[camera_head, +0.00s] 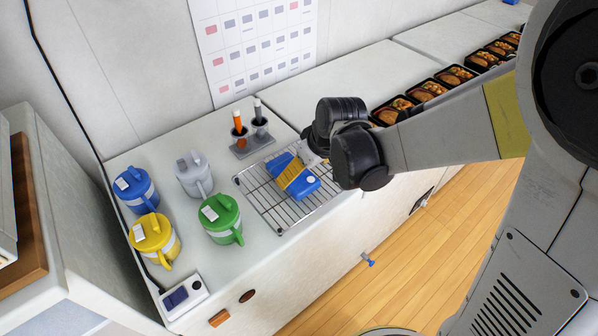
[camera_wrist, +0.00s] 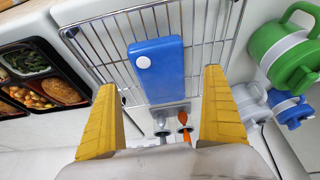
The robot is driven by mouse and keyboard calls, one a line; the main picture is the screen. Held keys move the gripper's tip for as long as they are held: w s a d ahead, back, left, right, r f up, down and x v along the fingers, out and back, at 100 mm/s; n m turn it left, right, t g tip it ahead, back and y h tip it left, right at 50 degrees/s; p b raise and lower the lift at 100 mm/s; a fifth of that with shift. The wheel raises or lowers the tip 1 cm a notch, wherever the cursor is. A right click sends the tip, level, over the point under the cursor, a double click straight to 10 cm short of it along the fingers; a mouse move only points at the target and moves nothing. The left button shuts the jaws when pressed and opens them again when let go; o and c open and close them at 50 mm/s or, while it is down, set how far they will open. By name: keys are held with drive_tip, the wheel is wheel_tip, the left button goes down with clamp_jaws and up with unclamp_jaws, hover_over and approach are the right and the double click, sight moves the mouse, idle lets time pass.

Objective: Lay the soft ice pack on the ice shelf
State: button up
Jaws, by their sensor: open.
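A blue ice pack (camera_head: 307,189) with a white round cap lies on a wire rack (camera_head: 262,199) on the white counter. In the wrist view the blue ice pack (camera_wrist: 157,72) lies flat on the rack bars (camera_wrist: 97,42), between and beyond my fingertips. I cannot tell from its look whether this pack is soft. My gripper (camera_head: 291,172) is over the pack in the head view, its yellow fingers hiding part of it. In the wrist view my gripper (camera_wrist: 161,85) is open, its fingers apart on either side of the pack with visible gaps. No shelf marked for ice is clear.
Blue (camera_head: 136,190), white (camera_head: 194,175), yellow (camera_head: 154,240) and green (camera_head: 221,219) jugs stand left of the rack. A grey holder (camera_head: 252,144) with an orange-handled tool is behind it. Filled bento trays (camera_head: 428,90) line the counter at right. A small device (camera_head: 184,296) sits at the front left.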

drive_tip(key=s+d+r+m+t+h+p, duration=0.2)
drive_tip(key=s+d+r+m, duration=0.4)
drive_tip(key=s+d+r, duration=0.7)
wheel_tip(320, 180, up, 2)
drive_tip(key=shift+s+r+t, duration=0.15)
drive_tip(key=shift+s+t, duration=0.45)
drive_tip(key=shift+s, duration=0.5)
drive_tip(key=shift+o, duration=0.2)
drive_tip(key=shift+s+d+m+h, duration=0.25)
drive_tip(key=shift+s+m+h, duration=0.05)
drive_tip(key=shift+m, duration=0.2)
